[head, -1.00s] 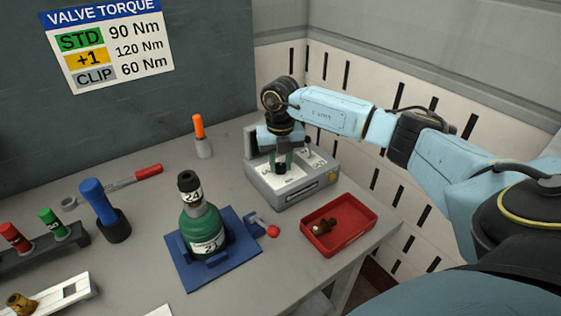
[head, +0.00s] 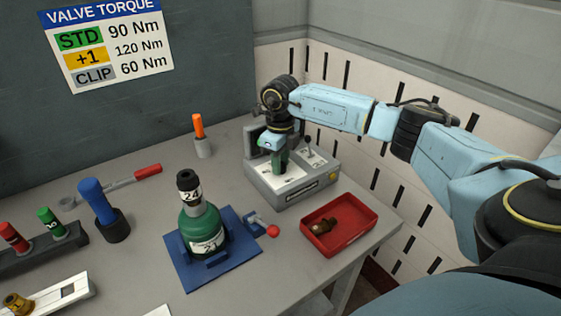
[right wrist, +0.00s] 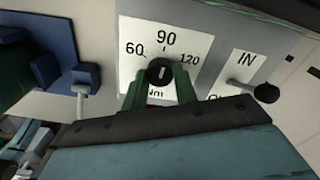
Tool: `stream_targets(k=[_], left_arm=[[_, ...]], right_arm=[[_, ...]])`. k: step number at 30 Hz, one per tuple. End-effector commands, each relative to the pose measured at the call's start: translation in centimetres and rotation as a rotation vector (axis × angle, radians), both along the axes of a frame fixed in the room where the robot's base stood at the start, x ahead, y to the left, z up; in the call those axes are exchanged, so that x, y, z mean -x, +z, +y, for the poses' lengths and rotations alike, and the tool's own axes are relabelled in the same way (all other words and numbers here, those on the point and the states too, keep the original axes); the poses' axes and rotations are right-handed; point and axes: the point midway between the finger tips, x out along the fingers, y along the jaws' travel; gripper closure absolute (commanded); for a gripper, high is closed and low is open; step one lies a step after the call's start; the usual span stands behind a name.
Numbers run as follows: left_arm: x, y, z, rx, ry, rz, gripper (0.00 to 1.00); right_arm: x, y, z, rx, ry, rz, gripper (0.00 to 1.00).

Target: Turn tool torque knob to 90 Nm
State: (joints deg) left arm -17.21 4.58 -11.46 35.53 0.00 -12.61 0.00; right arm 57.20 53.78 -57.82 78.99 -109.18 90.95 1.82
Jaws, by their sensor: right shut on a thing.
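The grey tool box (head: 318,183) stands at the back right of the table. In the right wrist view its white dial plate (right wrist: 128,29) reads 60, 90 and 120 over Nm. The black knob (right wrist: 160,72) sits in the middle of the plate. Its short white mark stands nearly upright, roughly in line with the 90. My right gripper (head: 283,172) points down over the box. Its green fingers (right wrist: 161,88) are shut on the knob, one on each side. The knob is hidden in the head view. My left gripper is not in view.
A lever with a dark ball (right wrist: 266,92) stands beside the dial, near IN. A red tray (head: 340,243) with a brass part is in front of the box. A green bottle (head: 199,222) stands on a blue base to the left. A wall sign (head: 108,45) lists STD 90 Nm.

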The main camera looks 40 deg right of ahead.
Motion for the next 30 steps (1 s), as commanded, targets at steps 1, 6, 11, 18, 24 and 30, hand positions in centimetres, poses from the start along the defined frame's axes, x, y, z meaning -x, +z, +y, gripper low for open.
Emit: stream_targets(k=[1, 6, 11, 18, 24, 30], left_arm=[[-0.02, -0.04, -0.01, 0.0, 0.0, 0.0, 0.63], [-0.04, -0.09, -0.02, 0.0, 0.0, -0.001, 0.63], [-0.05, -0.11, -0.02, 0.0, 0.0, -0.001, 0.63], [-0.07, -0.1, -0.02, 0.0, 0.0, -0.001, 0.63], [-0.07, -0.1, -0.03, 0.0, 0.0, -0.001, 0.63], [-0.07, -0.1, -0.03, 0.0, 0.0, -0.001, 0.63]], right_arm=[[-0.1, 0.16, -0.05, -0.001, 0.021, -0.005, 0.94], [-0.12, 0.19, -0.05, 0.0, 0.074, -0.005, 0.94], [-0.13, 0.21, -0.04, 0.0, 0.096, -0.005, 0.94], [-0.14, 0.23, -0.05, 0.0, 0.102, -0.006, 0.94], [-0.15, 0.24, -0.05, 0.0, 0.1, -0.006, 0.68], [-0.09, 0.14, -0.02, 0.0, 0.1, -0.004, 0.5]])
